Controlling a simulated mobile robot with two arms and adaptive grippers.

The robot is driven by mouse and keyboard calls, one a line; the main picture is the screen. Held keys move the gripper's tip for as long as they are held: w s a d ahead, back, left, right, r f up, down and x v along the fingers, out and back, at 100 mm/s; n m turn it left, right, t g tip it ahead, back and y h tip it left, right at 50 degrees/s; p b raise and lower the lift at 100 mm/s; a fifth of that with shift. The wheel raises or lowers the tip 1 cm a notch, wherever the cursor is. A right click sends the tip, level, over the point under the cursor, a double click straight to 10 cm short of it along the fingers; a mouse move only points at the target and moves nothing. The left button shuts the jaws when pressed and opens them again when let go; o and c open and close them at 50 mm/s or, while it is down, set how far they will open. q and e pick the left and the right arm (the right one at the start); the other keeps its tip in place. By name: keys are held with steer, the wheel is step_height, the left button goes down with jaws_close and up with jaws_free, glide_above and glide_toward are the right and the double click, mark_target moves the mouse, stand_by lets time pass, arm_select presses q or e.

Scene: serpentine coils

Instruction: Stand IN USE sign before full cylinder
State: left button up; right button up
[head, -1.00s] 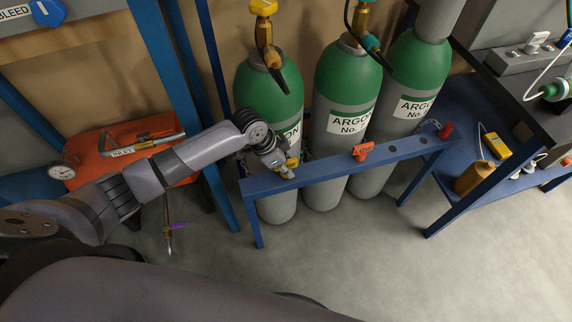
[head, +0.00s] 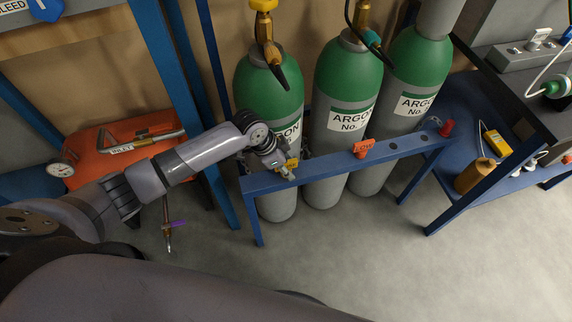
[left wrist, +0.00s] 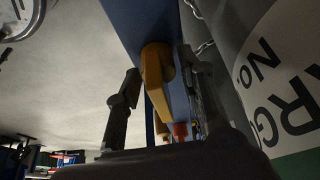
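Three grey argon cylinders with green shoulders stand behind a blue rack bar (head: 325,162): left (head: 275,205), middle (head: 340,95) and right (head: 412,80). A yellow sign (head: 292,163) is at the bar's left end, before the left cylinder. An orange sign (head: 362,148) stands before the middle one, and a red piece (head: 446,128) is at the right end. Their lettering is too small to read. My left gripper (head: 286,174) is at the yellow sign. In the left wrist view, the yellow sign (left wrist: 155,85) lies between the open fingers (left wrist: 160,72), with a gap at the left finger.
A blue bench (head: 470,150) at the right holds a yellow meter (head: 496,143) and an amber container (head: 474,176). An orange case (head: 110,150) with a gauge is at the left. Blue posts stand close to my left arm. The floor in front is clear.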

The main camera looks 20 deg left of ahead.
mark_target(289, 160)
arm_select(q)
steer(key=shift+o, duration=1.2)
steer(key=shift+r, duration=0.45)
step_height(289, 160, up, 4)
steer(key=p, duration=0.2)
steer(key=shift+r+p, duration=0.2)
steer(key=shift+p, duration=0.15)
steer(key=shift+f+b, duration=0.1)
steer(key=shift+b, duration=0.45)
step_height(289, 160, up, 5)
steer(key=p, duration=0.6)
steer(key=s+a+r+n+t+y+p, duration=0.2)
steer(key=s+r+n+p, duration=0.6)
steer(key=s+r, duration=0.6)
steer(key=shift+s+a+r+n+y, duration=0.4)
steer(key=shift+s+a+n+y, duration=0.3)
steer(key=shift+s+n, duration=0.6)
arm_select(e)
step_height(289, 160, up, 16)
steer(key=shift+d, duration=0.3)
